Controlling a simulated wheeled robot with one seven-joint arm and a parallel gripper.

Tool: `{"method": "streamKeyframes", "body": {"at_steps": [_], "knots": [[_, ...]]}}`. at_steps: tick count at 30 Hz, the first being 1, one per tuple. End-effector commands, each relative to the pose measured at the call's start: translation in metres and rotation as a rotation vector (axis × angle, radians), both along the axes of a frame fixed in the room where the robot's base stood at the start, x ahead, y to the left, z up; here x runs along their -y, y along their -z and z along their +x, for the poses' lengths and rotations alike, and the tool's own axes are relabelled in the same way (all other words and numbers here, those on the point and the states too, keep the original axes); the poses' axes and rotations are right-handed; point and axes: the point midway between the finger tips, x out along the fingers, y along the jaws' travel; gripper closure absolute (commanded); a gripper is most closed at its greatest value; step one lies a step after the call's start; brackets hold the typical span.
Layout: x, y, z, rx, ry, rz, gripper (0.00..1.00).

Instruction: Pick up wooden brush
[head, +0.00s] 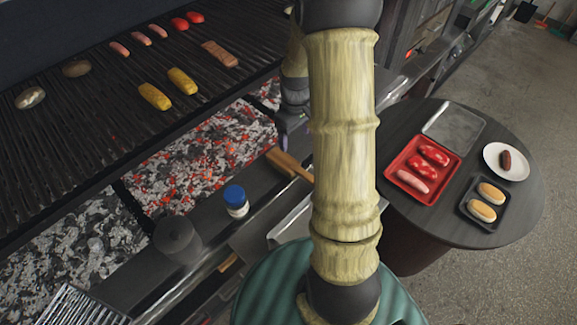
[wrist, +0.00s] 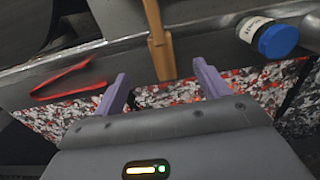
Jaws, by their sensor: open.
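The wooden brush (head: 283,161) lies on the dark ledge in front of the grill, partly hidden behind my arm in the head view. In the wrist view the brush (wrist: 161,55) points toward me, its wide end between and a little beyond my fingertips. My gripper (wrist: 160,72) is open, with one purple finger on each side of the brush and a gap to both. In the head view my gripper (head: 287,130) hangs near the ledge beside the brush, mostly hidden by my arm. I cannot tell its exact height above the brush.
A blue-capped jar (head: 236,201) stands on the ledge near the brush; it also shows in the wrist view (wrist: 277,40). Glowing coals (head: 200,155) lie behind the ledge, under the grill grate (head: 110,105) with food. A round table (head: 520,205) with trays stands right.

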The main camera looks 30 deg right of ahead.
Motion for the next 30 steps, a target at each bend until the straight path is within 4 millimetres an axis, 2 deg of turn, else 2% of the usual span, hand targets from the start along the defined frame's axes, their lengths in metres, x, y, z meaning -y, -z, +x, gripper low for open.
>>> {"method": "streamKeyframes", "body": {"at_steps": [5,24,30], "knots": [[0.0,0.01,0.0,-0.003,0.001,0.001,0.25],[-0.001,0.098,-0.001,-0.004,0.001,0.001,0.25],[0.0,0.118,0.0,-0.001,0.002,0.0,0.25]]}}
